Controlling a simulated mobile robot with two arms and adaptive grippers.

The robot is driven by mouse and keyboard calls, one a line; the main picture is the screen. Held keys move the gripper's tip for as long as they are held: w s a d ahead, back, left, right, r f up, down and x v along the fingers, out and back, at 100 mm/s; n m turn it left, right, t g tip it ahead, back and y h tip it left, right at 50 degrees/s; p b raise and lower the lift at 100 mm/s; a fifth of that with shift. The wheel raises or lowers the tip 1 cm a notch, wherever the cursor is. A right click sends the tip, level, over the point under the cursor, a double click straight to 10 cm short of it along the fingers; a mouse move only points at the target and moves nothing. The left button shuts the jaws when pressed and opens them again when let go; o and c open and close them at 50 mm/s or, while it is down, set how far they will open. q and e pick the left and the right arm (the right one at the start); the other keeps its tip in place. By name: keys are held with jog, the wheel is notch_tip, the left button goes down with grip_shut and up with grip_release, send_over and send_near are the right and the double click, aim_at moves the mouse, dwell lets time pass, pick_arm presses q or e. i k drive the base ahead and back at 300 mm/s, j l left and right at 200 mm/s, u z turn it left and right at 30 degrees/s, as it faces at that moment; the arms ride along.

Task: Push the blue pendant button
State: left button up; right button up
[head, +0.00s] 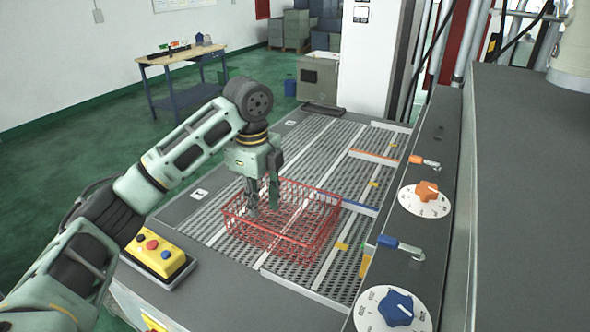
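The pendant (157,262) is a yellow box on the grey front-left edge of the machine table. Nothing covers the blue button. My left gripper (262,203) points down at the red wire basket, well up and right of the pendant. Its fingers are apart; whether they touch the basket wires is unclear. My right gripper is not in view.
The red wire basket (318,248) stands on the perforated table (225,222). A workbench (178,55) stands far behind.

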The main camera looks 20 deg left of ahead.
aim_at(165, 254)
jog(key=k, duration=1.5)
